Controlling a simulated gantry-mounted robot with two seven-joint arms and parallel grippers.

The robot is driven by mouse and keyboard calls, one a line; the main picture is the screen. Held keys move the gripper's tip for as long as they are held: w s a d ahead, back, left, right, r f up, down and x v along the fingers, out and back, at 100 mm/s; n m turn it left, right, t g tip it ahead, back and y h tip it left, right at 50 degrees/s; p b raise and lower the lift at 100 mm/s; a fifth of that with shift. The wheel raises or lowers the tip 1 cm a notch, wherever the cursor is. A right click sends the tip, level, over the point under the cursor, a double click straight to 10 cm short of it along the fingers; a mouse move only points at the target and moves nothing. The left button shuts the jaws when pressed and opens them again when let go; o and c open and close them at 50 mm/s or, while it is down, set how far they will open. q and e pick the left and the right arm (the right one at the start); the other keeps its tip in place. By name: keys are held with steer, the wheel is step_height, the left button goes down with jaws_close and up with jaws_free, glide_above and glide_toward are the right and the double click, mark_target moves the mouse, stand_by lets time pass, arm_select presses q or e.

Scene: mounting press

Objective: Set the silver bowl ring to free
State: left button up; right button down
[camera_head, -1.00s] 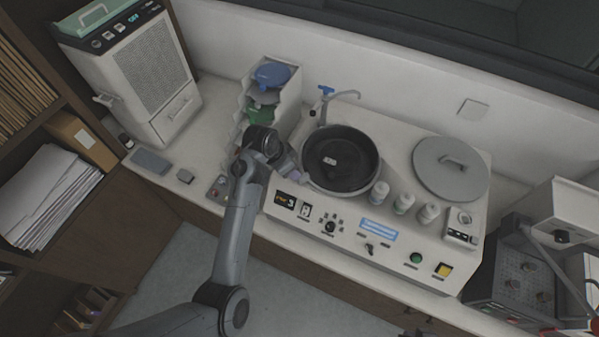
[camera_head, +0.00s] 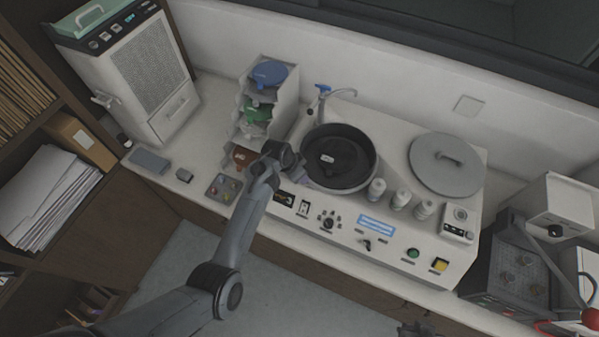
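The round black bowl (camera_head: 338,174) is set into the white bench machine (camera_head: 290,213), with a dark rim around it. A small dark part at the bottom edge may be my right gripper (camera_head: 415,328).
A tap (camera_head: 323,92) stands behind the bowl. A stepped rack (camera_head: 277,109) with coloured dishes stands at the left. Knobs and buttons line the machine's front.

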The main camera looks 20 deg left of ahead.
arm_select(q)
jaws_close()
stand_by(0.3)
